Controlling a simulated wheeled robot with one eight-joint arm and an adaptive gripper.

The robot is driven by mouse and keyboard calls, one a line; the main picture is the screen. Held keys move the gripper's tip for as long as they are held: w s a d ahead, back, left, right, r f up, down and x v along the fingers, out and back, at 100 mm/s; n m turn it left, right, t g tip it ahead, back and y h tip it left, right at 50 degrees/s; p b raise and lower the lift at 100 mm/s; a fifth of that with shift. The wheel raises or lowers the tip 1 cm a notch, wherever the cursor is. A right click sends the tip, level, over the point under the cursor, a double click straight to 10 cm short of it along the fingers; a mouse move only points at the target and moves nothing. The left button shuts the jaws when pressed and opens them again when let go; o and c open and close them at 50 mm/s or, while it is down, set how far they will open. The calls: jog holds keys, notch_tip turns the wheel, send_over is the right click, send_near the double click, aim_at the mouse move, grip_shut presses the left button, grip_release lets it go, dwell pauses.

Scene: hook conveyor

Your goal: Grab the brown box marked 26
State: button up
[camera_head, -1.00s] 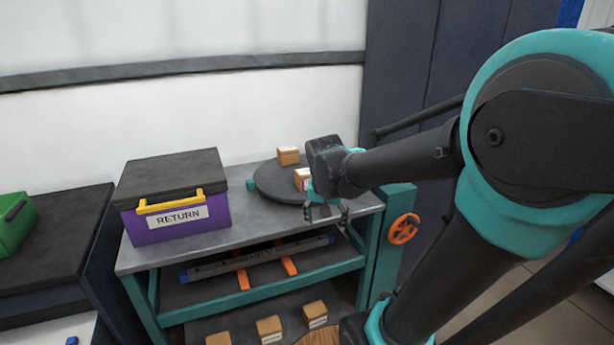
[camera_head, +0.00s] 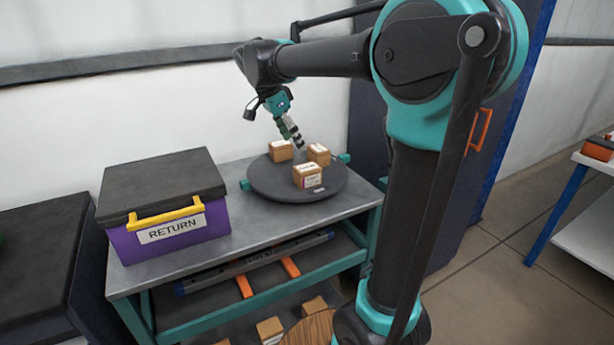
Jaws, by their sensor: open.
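Three small brown boxes stand on a dark round turntable (camera_head: 265,187): a left box (camera_head: 280,151), a right box (camera_head: 319,155) and a front box (camera_head: 307,176). They carry pale labels, but the numbers are too small to read, so I cannot tell which is 26. My gripper (camera_head: 298,146) is open and hangs above the turntable, pointing down between the left and right boxes and behind the front box. I cannot tell whether it touches any box.
A purple RETURN box (camera_head: 190,238) with a dark lid and yellow handle stands left of the turntable on the grey bench top (camera_head: 247,231). More brown boxes (camera_head: 270,330) sit low under the bench. A white table (camera_head: 590,235) stands at far right.

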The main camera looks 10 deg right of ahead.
aim_at(307, 167)
jog(key=x, duration=0.6)
jog(key=shift+d+f, duration=0.15)
jog(key=shift+f, duration=0.05)
jog(key=shift+s+x, duration=0.1)
jog(key=shift+x, duration=1.3)
jog(key=shift+s+x, duration=0.15)
jog(key=shift+x, duration=1.25)
jog(key=shift+d, duration=0.1)
jog(key=c, duration=1.3)
jog(key=shift+c, duration=0.2)
